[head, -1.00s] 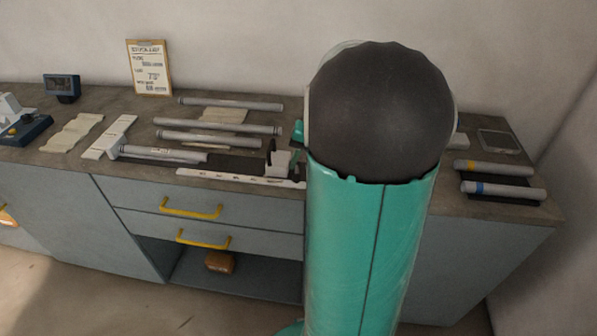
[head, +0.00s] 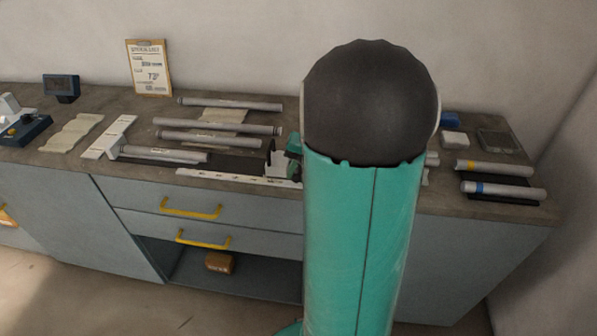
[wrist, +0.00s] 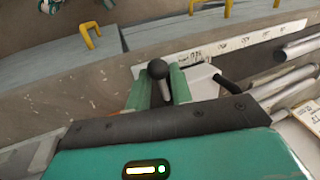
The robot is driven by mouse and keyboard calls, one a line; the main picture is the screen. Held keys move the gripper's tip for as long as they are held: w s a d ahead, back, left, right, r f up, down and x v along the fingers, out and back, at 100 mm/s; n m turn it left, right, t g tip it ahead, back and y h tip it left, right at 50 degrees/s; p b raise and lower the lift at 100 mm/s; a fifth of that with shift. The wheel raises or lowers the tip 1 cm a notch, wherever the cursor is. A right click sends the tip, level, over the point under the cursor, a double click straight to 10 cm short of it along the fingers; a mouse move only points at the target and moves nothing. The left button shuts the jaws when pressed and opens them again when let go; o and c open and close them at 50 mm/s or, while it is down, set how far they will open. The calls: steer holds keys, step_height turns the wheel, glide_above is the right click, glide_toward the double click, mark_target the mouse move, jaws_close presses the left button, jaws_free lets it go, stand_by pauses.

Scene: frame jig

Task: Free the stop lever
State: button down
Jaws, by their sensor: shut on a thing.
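The stop lever (wrist: 158,72), a dark stem with a round black knob, stands between the two teal fingers of my gripper (wrist: 159,88) in the wrist view. My gripper is shut on it, with the knob showing above the fingers. In the head view, a teal bit of my gripper (head: 293,146) shows beside the white stop block (head: 278,160) of the jig. My arm hides the rest of the gripper and the lever there. The jig's pale marked scale strip (head: 225,177) runs along the bench's front edge, and a grey tube (head: 165,154) lies in the jig's left part.
Several grey tubes (head: 230,104) lie behind the jig on the bench. Yellow-banded (head: 495,168) and blue-banded (head: 505,189) tubes lie at right. A clipboard (head: 149,68) leans on the wall. Yellow drawer handles (head: 190,210) stick out below the bench top.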

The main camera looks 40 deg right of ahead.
steer(key=shift+w+d+r+m+g+y, duration=0.15)
steer(key=shift+w+d+r+g+y, duration=0.2)
steer(key=shift+g+y, duration=0.35)
steer(key=shift+w+d+r+m+g+y, duration=0.1)
steer(key=shift+d+r+m+g+y, duration=0.15)
steer(key=shift+r+g+y, duration=0.45)
steer(key=shift+w+d+r+m+g+y, duration=0.1)
steer(key=shift+w+d+r+g+y, duration=0.2)
steer(key=shift+y, duration=0.7)
steer(key=c, duration=1.5)
jaws_free()
steer(key=shift+f, duration=0.1)
steer(key=v, duration=1.4)
